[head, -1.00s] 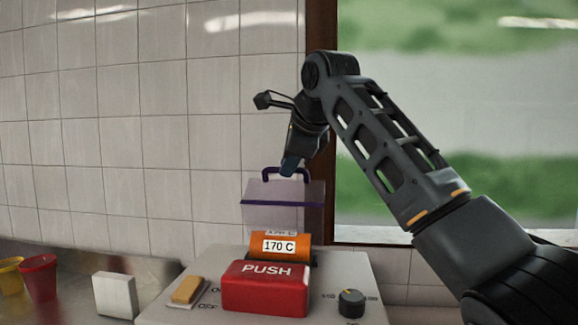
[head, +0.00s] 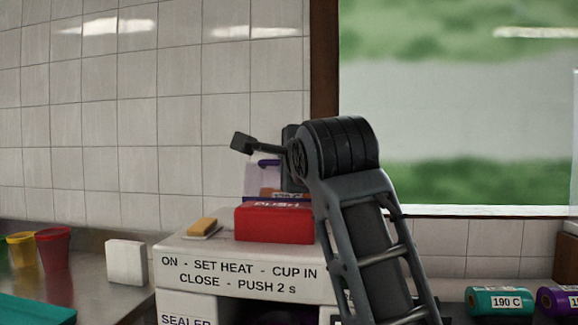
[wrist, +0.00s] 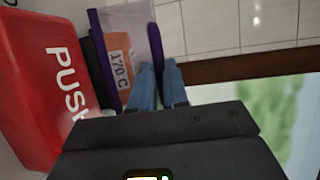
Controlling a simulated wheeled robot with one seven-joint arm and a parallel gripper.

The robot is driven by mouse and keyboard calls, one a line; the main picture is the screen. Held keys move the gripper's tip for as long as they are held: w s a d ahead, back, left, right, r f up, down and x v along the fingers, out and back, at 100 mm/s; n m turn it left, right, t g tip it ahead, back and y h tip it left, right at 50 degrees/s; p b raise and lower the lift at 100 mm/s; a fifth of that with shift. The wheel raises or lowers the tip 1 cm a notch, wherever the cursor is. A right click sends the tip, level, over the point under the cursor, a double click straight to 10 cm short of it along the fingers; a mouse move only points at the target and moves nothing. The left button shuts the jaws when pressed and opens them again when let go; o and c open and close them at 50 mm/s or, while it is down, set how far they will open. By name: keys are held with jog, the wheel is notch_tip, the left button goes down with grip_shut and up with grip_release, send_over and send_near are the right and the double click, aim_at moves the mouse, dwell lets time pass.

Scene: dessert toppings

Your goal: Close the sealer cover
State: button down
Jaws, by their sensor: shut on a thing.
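The sealer (head: 185,250) is a white machine with printed instructions on its front and a red PUSH block (head: 272,226) on top. Its see-through cover (head: 256,176), with a purple edge and a purple handle (head: 268,163), shows behind the red block. An orange 170 C roll (wrist: 118,60) shows through the cover in the wrist view. My gripper (wrist: 160,88) has its blue fingers close on either side of the purple handle and is shut on it.
A white block (head: 126,262), a red cup (head: 53,249) and a yellow cup (head: 21,251) stand at left. A teal 190 C roll (head: 500,301) and a purple roll (head: 560,301) lie at right.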

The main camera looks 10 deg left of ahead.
jog(key=shift+s+f, duration=0.25)
jog(key=shift+f, duration=0.15)
jog(key=shift+a, duration=0.1)
jog(key=c, duration=1.1)
grip_release()
jog(key=shift+t, duration=0.3)
jog(key=shift+s, duration=0.1)
jog(key=v, duration=0.7)
jog(key=shift+s, duration=0.25)
jog(key=shift+c, duration=0.3)
